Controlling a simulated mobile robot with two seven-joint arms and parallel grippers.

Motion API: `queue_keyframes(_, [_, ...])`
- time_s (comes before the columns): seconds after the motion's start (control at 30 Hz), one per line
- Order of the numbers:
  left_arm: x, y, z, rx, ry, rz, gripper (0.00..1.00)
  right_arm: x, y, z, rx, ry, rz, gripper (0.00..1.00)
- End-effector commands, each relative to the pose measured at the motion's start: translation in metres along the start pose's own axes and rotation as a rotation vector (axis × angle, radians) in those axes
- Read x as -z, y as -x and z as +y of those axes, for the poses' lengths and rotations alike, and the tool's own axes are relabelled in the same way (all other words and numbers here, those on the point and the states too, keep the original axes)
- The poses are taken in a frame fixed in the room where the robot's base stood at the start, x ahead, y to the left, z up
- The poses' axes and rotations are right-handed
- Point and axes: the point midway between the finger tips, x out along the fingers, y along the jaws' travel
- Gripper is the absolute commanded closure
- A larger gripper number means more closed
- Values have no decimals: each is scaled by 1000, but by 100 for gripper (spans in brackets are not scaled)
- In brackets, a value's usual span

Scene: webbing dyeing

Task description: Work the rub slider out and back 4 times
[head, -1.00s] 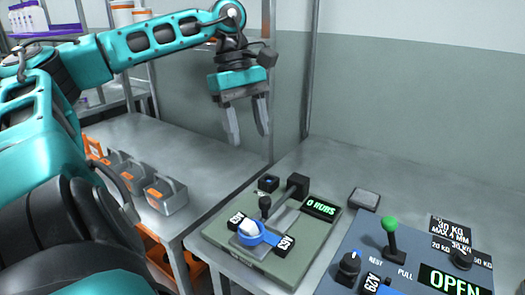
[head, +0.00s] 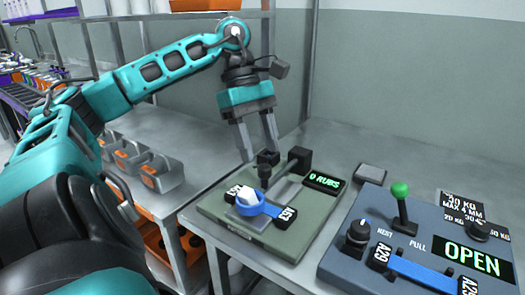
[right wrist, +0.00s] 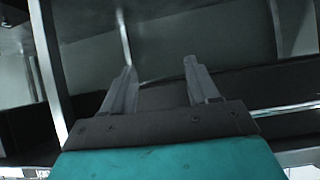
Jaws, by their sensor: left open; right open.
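The rub tester has a green base (head: 290,244) on the metal table. Its display (head: 324,181) reads 0 RUBS. The slider's upright black handle (head: 265,172) stands behind a white pad in a blue ring (head: 247,203). A blue strap with black A23 end tags (head: 285,218) lies across the base. My left gripper (head: 259,150) is open and points down, its fingertips just above and behind the handle's top; I cannot tell whether they touch. In the right wrist view, my right gripper (right wrist: 158,85) is open and empty.
A blue-grey pull tester (head: 335,262) with a green-knobbed lever (head: 401,200) and an OPEN display (head: 474,259) stands to the right. A black post (head: 300,158) rises behind the slider. Grey bins (head: 155,172) sit on the left table.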

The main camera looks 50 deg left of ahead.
Motion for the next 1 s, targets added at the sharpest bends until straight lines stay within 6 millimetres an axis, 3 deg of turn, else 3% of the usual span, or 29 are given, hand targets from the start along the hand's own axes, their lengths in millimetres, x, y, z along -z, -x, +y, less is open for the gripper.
queue_keyframes(0.03, [2, -13, 0, 1, 0, -1, 46, -4, -5, 0, 3, 2, 4, 40])
queue_keyframes(0.2, [0, -29, 0, 0, -1, -1, 46, -6, -8, 0, 4, 6, 6, 40])
queue_keyframes(0.6, [0, -33, 0, -1, 1, 0, 47, -11, -8, 1, 1, 3, 1, 40])
queue_keyframes(1.0, [0, -33, 0, -1, 1, 0, 85, -12, -8, 0, -1, -6, 0, 40])
